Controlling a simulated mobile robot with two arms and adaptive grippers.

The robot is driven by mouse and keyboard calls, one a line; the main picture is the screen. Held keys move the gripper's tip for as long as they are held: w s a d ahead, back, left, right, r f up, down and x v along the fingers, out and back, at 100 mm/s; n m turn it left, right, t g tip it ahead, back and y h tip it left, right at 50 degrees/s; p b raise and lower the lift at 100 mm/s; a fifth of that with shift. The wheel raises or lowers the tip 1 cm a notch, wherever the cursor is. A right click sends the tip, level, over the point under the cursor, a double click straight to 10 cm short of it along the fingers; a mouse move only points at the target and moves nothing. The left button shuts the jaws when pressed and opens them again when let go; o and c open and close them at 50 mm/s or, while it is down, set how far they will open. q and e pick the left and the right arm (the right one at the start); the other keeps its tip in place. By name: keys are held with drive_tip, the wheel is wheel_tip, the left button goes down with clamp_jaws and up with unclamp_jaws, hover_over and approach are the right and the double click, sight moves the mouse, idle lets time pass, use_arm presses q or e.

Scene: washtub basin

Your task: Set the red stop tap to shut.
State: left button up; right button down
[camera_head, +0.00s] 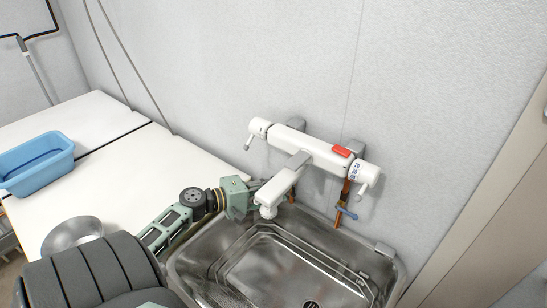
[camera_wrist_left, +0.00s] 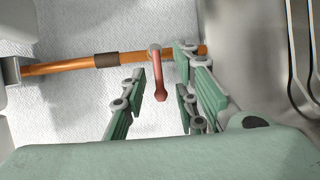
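The red stop tap (camera_wrist_left: 158,80) shows in the left wrist view on a copper pipe (camera_wrist_left: 75,64). Its lever lies across the pipe, roughly at right angles to it, pointing toward my gripper's palm. My left gripper (camera_wrist_left: 160,92) is open, with one green-padded finger on each side of the lever; a gap shows on the left side, and I cannot tell whether either finger touches it. In the head view my left gripper (camera_head: 254,186) reaches in behind the white mixer's spout, which hides the red tap. My right gripper is in neither view.
The white mixer tap (camera_head: 312,149) with a red button hangs above my gripper. A blue stop tap (camera_head: 346,212) sits on the other pipe to the right. The steel basin (camera_head: 270,262) lies below. A white counter (camera_head: 110,170) with a blue tub (camera_head: 38,165) and metal bowl (camera_head: 72,234) is left.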

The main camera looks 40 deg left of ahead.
use_arm(q)
drive_tip(key=v, duration=1.2)
drive_tip(key=shift+r, duration=0.1)
idle(0.4)
